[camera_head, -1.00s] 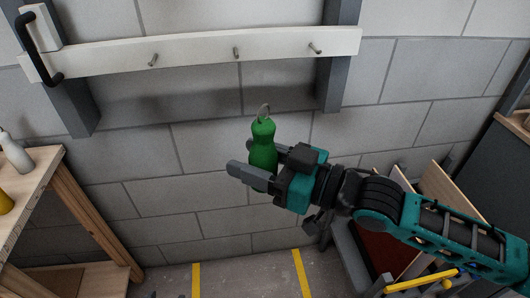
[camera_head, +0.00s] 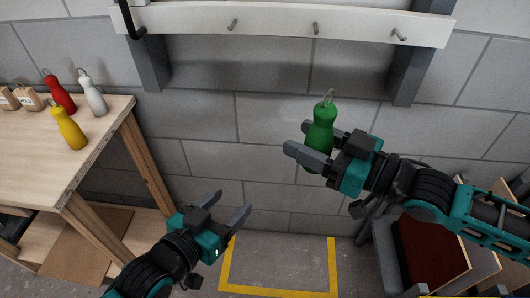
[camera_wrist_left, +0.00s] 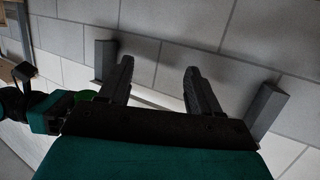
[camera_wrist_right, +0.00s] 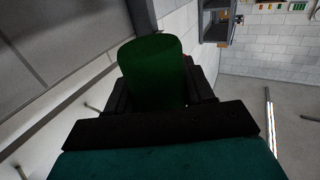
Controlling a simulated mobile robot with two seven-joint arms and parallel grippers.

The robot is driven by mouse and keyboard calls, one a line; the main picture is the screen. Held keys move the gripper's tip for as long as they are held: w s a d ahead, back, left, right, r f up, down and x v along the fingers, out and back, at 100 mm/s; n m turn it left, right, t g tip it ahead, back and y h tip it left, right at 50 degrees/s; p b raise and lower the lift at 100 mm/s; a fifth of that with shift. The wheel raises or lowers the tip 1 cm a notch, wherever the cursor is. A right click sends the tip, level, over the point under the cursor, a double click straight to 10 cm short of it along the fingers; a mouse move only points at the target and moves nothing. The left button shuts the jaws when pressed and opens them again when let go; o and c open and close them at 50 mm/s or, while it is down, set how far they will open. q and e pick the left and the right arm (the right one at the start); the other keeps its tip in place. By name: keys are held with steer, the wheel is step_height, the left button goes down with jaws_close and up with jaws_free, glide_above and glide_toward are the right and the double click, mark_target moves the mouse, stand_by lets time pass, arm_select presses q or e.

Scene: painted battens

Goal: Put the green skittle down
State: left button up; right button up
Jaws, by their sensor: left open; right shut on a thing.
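The green skittle (camera_head: 321,133) has a wire loop on top and is held upright in the air before the grey block wall. My right gripper (camera_head: 300,140) is shut on it around the body. In the right wrist view the green skittle (camera_wrist_right: 152,72) fills the space between the fingers. My left gripper (camera_head: 228,208) is open and empty, lower and to the left of the skittle. In the left wrist view its two fingers (camera_wrist_left: 160,80) are spread with nothing between them.
A wooden bench (camera_head: 98,146) stands at left, with a yellow skittle (camera_head: 69,128), a red one (camera_head: 60,94) and a white one (camera_head: 93,93) near its right end. A white hook batten (camera_head: 275,22) hangs on the wall. Yellow lines (camera_head: 334,265) mark the floor.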

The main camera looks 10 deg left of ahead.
arm_select(q)
steer(key=d+r+m+t+h, duration=0.15)
steer(key=d+r+h, duration=0.25)
steer(key=r, duration=0.6)
steer(key=m+h, duration=0.3)
steer(key=h, duration=0.1)
glide_toward(318, 117)
steer(key=shift+g, duration=0.45)
steer(key=x, duration=1.1)
steer(key=shift+w+r, duration=0.25)
steer(key=c, duration=1)
steer(key=shift+c, duration=0.5)
arm_select(e)
steer(key=o, duration=1)
